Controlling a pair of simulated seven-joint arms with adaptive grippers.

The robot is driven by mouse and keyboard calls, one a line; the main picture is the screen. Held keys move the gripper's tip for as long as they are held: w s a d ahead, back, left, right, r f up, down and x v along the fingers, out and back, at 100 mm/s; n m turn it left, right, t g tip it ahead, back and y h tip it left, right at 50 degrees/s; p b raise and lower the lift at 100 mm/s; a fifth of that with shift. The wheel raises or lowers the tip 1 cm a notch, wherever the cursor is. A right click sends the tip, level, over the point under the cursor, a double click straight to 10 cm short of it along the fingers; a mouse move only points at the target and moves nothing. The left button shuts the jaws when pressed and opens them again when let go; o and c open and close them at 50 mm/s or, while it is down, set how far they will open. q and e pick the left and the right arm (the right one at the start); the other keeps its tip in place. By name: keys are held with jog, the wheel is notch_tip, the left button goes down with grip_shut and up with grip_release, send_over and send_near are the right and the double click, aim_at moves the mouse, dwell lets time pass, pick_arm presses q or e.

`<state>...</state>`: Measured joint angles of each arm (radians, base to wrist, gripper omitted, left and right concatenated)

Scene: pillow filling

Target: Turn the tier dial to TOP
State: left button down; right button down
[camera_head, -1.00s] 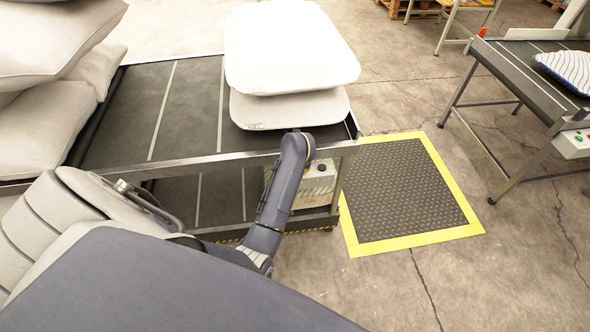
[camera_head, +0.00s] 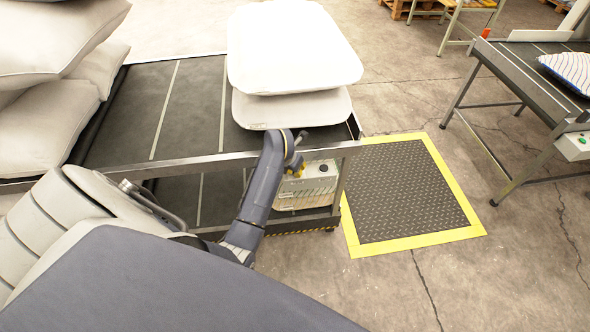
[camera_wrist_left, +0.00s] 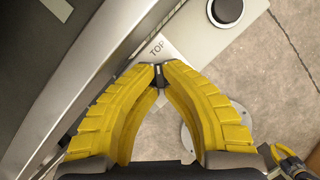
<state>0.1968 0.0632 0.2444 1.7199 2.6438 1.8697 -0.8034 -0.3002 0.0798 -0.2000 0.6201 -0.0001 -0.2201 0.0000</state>
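My left gripper (camera_head: 296,168) reaches down to the control box (camera_head: 318,182) under the near corner of the table. In the left wrist view its yellow fingertips (camera_wrist_left: 160,70) come together on a small black dial (camera_wrist_left: 160,77), one on each side. In the head view the gripper covers the dial.
A round black knob (camera_wrist_left: 226,10) sits on the panel beside the TOP label. The table's metal rail (camera_head: 215,161) runs just above the box. White pillows (camera_head: 290,50) lie on the table. A yellow-edged floor mat (camera_head: 410,192) is clear to the right.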

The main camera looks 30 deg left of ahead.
pick_arm(q)
jog(key=shift+d+f, duration=0.1)
dwell(0.4)
jog(key=c, duration=1.5)
grip_release()
jog(key=shift+c, duration=0.2)
jog(key=v, duration=1.2)
